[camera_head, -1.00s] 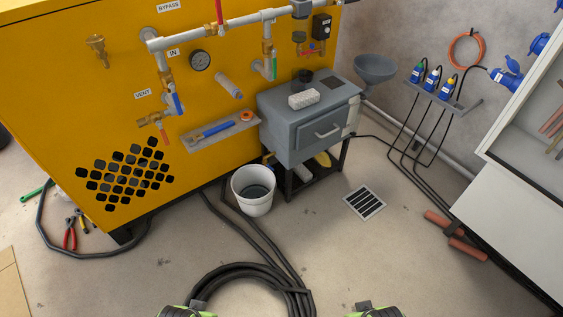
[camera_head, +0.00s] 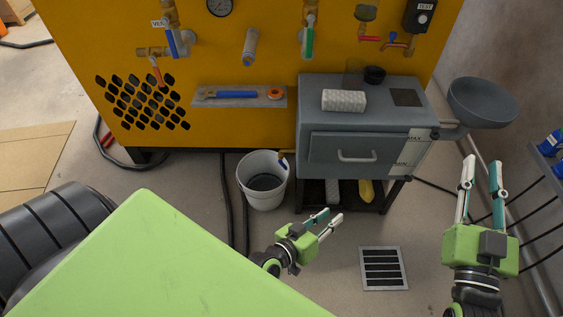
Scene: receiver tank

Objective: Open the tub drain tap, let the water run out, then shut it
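The grey tub (camera_head: 330,150) stands on a dark stand against the yellow machine, with a MAX/MIN gauge (camera_head: 408,150) at its front right. The bucket holds some dark liquid; no stream shows. My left gripper (camera_head: 333,214) is open and empty, low in front of the stand, right of the bucket. My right gripper (camera_head: 482,162) is open and empty, pointing up, right of the tub.
A white roll (camera_head: 343,100) and a dark cup (camera_head: 375,75) sit on the tub lid. A grey funnel (camera_head: 482,103) juts out at right. A floor grate (camera_head: 384,268) lies in front. Black hoses run on the floor behind and beside the bucket.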

